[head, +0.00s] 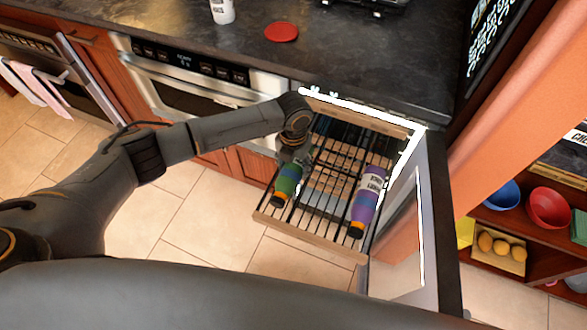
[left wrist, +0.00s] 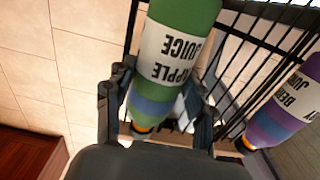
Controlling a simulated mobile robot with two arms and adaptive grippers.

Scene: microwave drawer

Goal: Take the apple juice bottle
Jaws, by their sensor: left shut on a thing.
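The green apple juice bottle (head: 287,182) lies in the left part of the pulled-out drawer in the head view. Its white label reads "APPLE JUICE", upside down, in the left wrist view (left wrist: 175,55). My left gripper (head: 296,155) reaches in from the left, over the drawer's left side. In the left wrist view its fingers (left wrist: 157,103) are on either side of the bottle near its orange-capped end, shut on it. The bottle appears to be still at rack level. My right gripper is not in view.
A purple berry juice bottle (head: 368,196) lies at the right of the same slatted drawer (head: 305,240), also showing in the left wrist view (left wrist: 285,108). The dark countertop (head: 350,55) is behind. A shelf with bowls (head: 550,206) stands at right. Tiled floor is open at front left.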

